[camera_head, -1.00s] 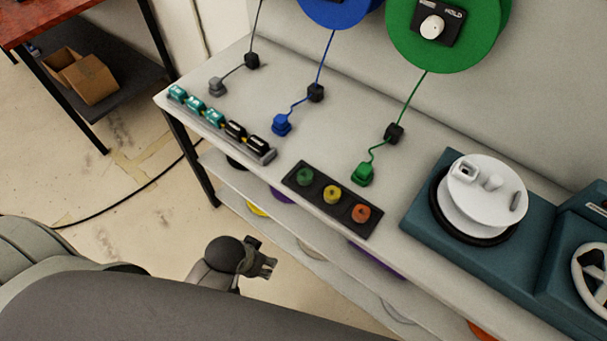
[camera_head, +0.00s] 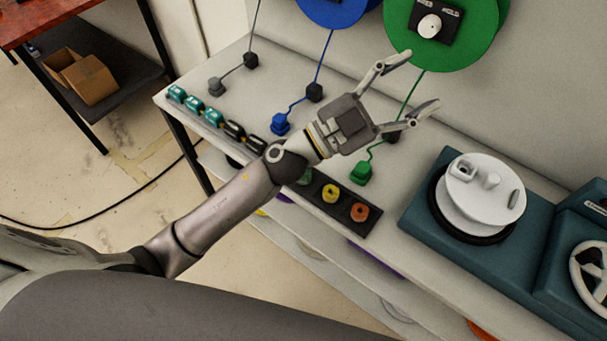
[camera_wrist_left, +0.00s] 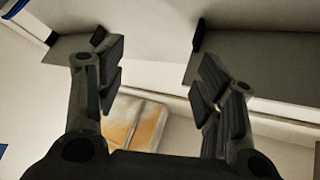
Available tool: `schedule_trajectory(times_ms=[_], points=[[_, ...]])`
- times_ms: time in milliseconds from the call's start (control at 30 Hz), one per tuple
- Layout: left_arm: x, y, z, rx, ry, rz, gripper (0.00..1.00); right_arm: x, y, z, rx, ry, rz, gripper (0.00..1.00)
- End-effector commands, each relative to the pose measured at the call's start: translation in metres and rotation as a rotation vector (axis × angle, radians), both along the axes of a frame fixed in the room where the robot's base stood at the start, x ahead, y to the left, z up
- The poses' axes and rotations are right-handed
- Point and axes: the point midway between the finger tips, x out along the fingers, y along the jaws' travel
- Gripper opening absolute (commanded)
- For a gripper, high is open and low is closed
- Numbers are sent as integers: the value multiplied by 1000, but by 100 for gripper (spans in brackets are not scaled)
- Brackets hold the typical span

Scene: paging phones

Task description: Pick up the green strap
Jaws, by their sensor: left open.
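The green strap (camera_head: 408,101) runs down from the green reel (camera_head: 463,40) to the workbench, past a black block (camera_head: 393,138), and ends at a green block (camera_head: 361,173). My left gripper (camera_head: 410,82) is open and empty above the bench, with its fingers spread on either side of the upper part of the strap as seen from the head. I cannot tell its depth from the strap. In the left wrist view my open fingers (camera_wrist_left: 157,85) show with no strap between them. My right gripper does not show.
A blue strap (camera_head: 325,57) and a grey block (camera_head: 216,86) stand to the left on the bench. A black tray with coloured knobs (camera_head: 345,208) lies at the front edge. A teal machine with a white spool (camera_head: 483,190) fills the right.

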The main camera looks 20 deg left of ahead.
Motion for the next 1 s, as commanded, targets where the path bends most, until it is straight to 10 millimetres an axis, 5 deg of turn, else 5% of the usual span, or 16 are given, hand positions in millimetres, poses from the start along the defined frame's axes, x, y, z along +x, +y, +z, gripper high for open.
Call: schedule_trajectory(times_ms=[133,300,367,533,700,800,1000], points=[[-34,-58,-33,295,-108,-320,62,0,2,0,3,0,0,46],[-51,-67,-118,747,-65,-590,62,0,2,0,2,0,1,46],[-48,-52,-151,929,-9,-644,62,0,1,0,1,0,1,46],[-19,31,-220,1425,250,-659,62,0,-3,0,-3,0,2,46],[10,120,-237,1759,519,-531,62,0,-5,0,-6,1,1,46],[19,152,-235,1860,623,-461,62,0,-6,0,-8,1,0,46],[22,172,-247,1918,696,-417,62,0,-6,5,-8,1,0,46]])
